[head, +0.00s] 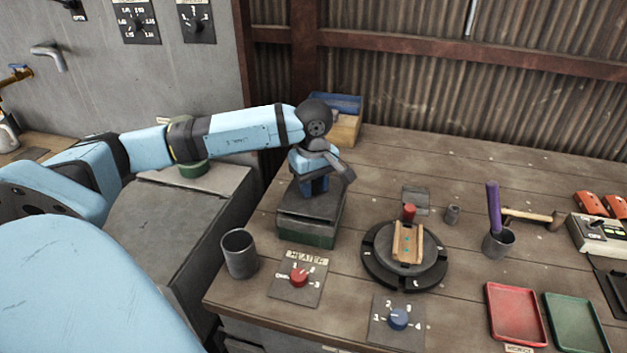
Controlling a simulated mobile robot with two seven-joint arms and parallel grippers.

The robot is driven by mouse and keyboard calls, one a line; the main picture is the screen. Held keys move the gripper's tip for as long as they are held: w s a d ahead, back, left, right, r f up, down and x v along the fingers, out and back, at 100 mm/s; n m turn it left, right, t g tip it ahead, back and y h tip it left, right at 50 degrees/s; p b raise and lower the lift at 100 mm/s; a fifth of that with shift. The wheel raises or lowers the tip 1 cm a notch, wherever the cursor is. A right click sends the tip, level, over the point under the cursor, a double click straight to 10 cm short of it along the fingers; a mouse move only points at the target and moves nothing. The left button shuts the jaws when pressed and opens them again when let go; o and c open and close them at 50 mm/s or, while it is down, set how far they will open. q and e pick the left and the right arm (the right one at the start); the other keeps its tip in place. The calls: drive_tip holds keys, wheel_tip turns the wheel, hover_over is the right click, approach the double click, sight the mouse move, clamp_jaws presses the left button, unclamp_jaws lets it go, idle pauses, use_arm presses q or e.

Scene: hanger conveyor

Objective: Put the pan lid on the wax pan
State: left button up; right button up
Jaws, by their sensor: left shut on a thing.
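My left gripper (320,178) reaches in from the left and points down over a square, box-like wax pan (307,234) with a greenish lower wall. The gripper is shut on what looks like the pan lid (293,206), a dark flat piece directly over the pan. The fingers and wrist hide the grip and part of the lid. I cannot tell whether the lid touches the pan rim or is slightly above it. My right gripper is not in view.
A grey cup (239,254) and a heater panel with a red knob (300,276) stand in front of the pan. A round black turntable (376,268) with a wooden piece is to the right. A blue bin (350,103) is behind. Red (515,313) and green trays lie front right.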

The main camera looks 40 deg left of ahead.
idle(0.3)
use_arm(q)
drive_tip(key=shift+f, duration=0.1)
drive_tip(key=shift+f, duration=0.1)
drive_tip(key=shift+f+b, duration=0.15)
drive_tip(key=shift+b, duration=0.2)
drive_tip(key=shift+f+b, duration=0.5)
drive_tip(key=shift+b, duration=0.05)
idle(0.8)
drive_tip(key=o, duration=0.6)
drive_tip(key=shift+o, duration=0.2)
drive_tip(key=o, duration=0.6)
drive_tip(key=shift+c, duration=0.2)
